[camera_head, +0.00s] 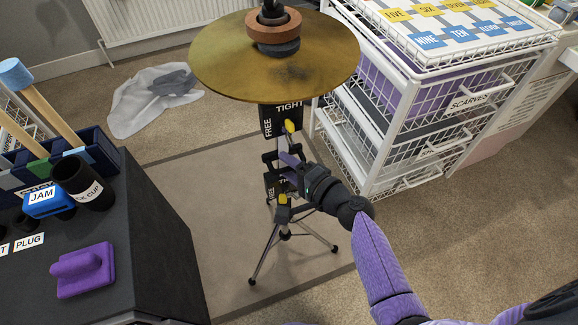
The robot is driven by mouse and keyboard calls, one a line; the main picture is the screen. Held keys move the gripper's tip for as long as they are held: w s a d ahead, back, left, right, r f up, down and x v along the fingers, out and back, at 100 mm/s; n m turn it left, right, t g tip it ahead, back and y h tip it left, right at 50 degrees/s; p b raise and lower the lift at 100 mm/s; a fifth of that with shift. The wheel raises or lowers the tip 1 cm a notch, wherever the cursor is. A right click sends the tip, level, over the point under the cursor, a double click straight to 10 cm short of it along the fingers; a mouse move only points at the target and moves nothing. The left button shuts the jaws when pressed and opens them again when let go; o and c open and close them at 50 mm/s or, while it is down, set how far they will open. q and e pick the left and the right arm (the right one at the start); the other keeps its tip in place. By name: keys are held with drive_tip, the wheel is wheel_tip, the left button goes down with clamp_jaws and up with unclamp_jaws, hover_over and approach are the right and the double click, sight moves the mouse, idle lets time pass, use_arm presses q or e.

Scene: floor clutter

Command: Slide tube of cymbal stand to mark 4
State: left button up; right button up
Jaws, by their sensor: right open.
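The cymbal stand stands upright on three splayed legs (262,255), with a brass cymbal (225,60) on top. Below the cymbal is a black plate (270,120) lettered FREE and TIGHT, with a yellow knob (289,126). A second yellow knob (283,199) sits lower, by another black lettered plate (272,184). My right gripper (284,167) is open at the stand's middle, between the two knobs. Its fingers overlap the tube in the picture; I cannot tell whether they touch it. The cymbal and gripper hide much of the tube, and no mark numbers are readable.
A white wire drawer unit (390,175) stands close right of the stand. A dark cabinet (160,240) at left carries a purple block (84,270) and cups. A plastic bag (140,105) lies on the floor behind. The stand is on a grey mat (215,185).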

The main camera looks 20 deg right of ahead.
clamp_jaws()
idle(0.9)
idle(0.4)
